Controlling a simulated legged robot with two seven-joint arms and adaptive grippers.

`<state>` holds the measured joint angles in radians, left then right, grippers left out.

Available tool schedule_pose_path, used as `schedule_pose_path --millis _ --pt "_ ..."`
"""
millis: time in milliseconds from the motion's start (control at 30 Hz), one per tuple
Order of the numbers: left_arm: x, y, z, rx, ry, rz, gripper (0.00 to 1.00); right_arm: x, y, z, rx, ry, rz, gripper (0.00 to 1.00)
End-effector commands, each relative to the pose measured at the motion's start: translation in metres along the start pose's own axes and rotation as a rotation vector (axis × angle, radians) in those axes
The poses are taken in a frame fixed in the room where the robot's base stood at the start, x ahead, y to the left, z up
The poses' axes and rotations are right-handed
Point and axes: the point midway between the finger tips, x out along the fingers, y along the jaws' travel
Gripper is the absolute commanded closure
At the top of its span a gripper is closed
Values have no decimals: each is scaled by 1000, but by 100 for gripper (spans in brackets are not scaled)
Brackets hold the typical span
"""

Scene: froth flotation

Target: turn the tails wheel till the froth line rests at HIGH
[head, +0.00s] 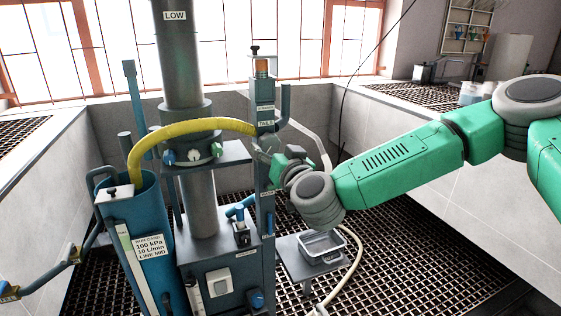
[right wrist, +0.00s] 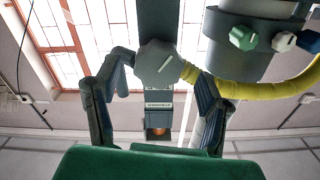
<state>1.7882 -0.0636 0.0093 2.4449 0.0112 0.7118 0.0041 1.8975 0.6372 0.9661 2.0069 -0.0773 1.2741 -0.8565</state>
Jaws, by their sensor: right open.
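The tails post (head: 264,105), a blue-grey upright with a small "TAILS" label, stands right of the grey column (head: 181,60). The grey, many-sided tails wheel (right wrist: 157,65) shows in the right wrist view. In the head view my right gripper is at the post and largely covers the wheel. My right gripper (right wrist: 156,68) is open, with one finger on each side of the wheel; I cannot tell whether they touch it. A LOW label (head: 175,15) is near the column's visible top. I see neither a HIGH mark nor a clear froth line. My left gripper is out of view.
A yellow hose (head: 190,129) arches from the blue tank (head: 137,235) to the post, passing close to my right gripper. Small knobs (head: 193,155) sit on the column's collar. A clear tray (head: 322,246) stands on a low stand. Dark grating covers the floor.

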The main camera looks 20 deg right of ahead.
Motion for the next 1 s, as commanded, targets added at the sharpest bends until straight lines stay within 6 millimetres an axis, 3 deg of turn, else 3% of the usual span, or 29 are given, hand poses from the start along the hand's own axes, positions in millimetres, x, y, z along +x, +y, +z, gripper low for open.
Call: schedule_pose_path --millis 200,400,600,867,1000 --pt "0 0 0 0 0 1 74 -49 -4 0 -2 -2 -4 35" --pt "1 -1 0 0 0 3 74 -79 -5 0 -4 -2 -3 35" --pt "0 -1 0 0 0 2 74 -90 -4 0 -3 -2 -1 35" --pt "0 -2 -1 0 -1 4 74 -90 -4 1 -2 -3 -1 35" --pt "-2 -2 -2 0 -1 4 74 -93 -15 9 -5 -25 -22 35"
